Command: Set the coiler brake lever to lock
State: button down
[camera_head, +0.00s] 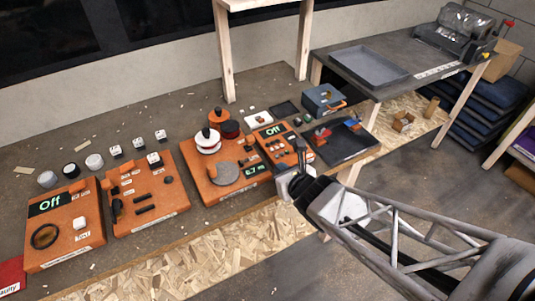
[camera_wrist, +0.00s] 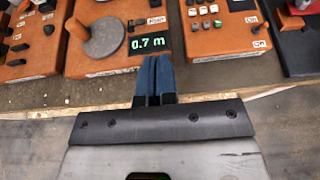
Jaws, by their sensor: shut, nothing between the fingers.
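The coiler appears to be the orange unit (camera_head: 207,190) with the reels, a grey disc (camera_head: 223,173) and a green display reading 0.7 m (camera_head: 256,169). In the wrist view the grey disc (camera_wrist: 104,38) and the display (camera_wrist: 150,43) are ahead of my gripper. Small white labels (camera_wrist: 155,20) sit just beyond the display, too small to read. I cannot clearly pick out the brake lever or its setting. My gripper (camera_wrist: 154,62) is shut and empty, its blue fingertips just in front of the display, apart from any lever.
An orange panel with a display reading Off (camera_head: 277,142) stands right of the coiler. A black tray (camera_head: 345,145) lies beyond it. Another orange panel (camera_head: 150,200) is to the left. The table's front edge runs beneath my fingers.

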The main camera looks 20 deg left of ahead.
aim_at(252, 134)
jog(key=x, duration=0.9)
jog(key=shift+w+a, duration=0.2)
jog(key=shift+w+a+r, duration=0.3)
jog(key=shift+w+a, duration=0.6)
jog(key=shift+w+a+r, duration=0.35)
jog(key=shift+w+a, duration=0.2)
jog(key=shift+w+a+r+g+h, duration=0.1)
jog(key=shift+g+h, duration=0.45)
jog(key=shift+w+a+r+g+h, duration=0.15)
jog(key=shift+g+h, duration=0.4)
dwell(0.9)
jog(key=shift+w+a+r, duration=0.2)
jog(key=shift+a+r, duration=0.05)
dwell(0.6)
jog(key=shift+w+a+r, duration=0.4)
jog(key=shift+w+a, duration=0.05)
jog(key=shift+w+a+r, duration=0.25)
jog(key=shift+w+a, duration=0.2)
jog(key=shift+w+a+r, duration=0.25)
jog(key=shift+w+a, duration=0.2)
jog(key=shift+w, duration=0.05)
jog(key=shift+r, duration=0.45)
